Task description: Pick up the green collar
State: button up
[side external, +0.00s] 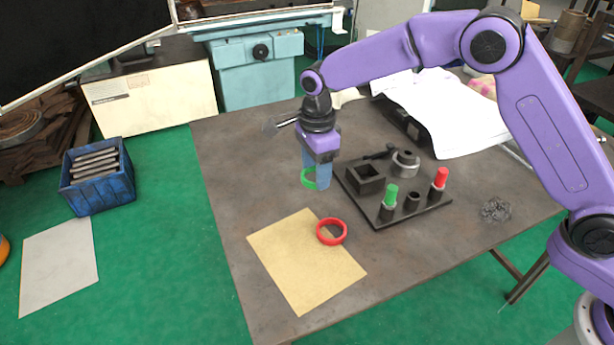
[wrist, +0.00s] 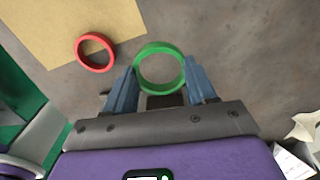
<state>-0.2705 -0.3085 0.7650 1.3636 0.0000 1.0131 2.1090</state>
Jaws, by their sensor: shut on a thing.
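The green collar (side external: 308,178) is a thin ring at the fingertips of my gripper (side external: 316,182). In the wrist view the green collar (wrist: 160,46) sits between the two blue fingers of my gripper (wrist: 160,80), which are shut on it. In the side view one finger hides part of the ring. Whether it touches the table is hard to tell. A red collar (side external: 332,232) lies on the tan sheet (side external: 290,262), in front and to the right of my gripper; the red collar also shows in the wrist view (wrist: 80,60).
A dark fixture plate (side external: 384,222) right of my gripper carries a green-topped peg (side external: 391,195), a red-topped peg (side external: 440,177), a square block (side external: 362,188) and a round chuck (side external: 405,164). Steel wool (side external: 495,210) lies farther right. The table's left side is clear.

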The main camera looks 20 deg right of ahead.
jog(key=s+d+r, duration=0.5)
jog(key=s+r, duration=0.2)
jog(key=s, duration=0.3)
jog(key=w+d, duration=0.4)
jog(key=d, duration=0.5)
jog(key=w+d+f, duration=0.1)
jog(key=w+d, duration=0.4)
jog(key=d, duration=0.4)
jog(key=shift+w+d, duration=0.25)
jog(key=shift+d, duration=0.15)
jog(key=shift+f, duration=3.3)
jog(key=shift+f, duration=0.1)
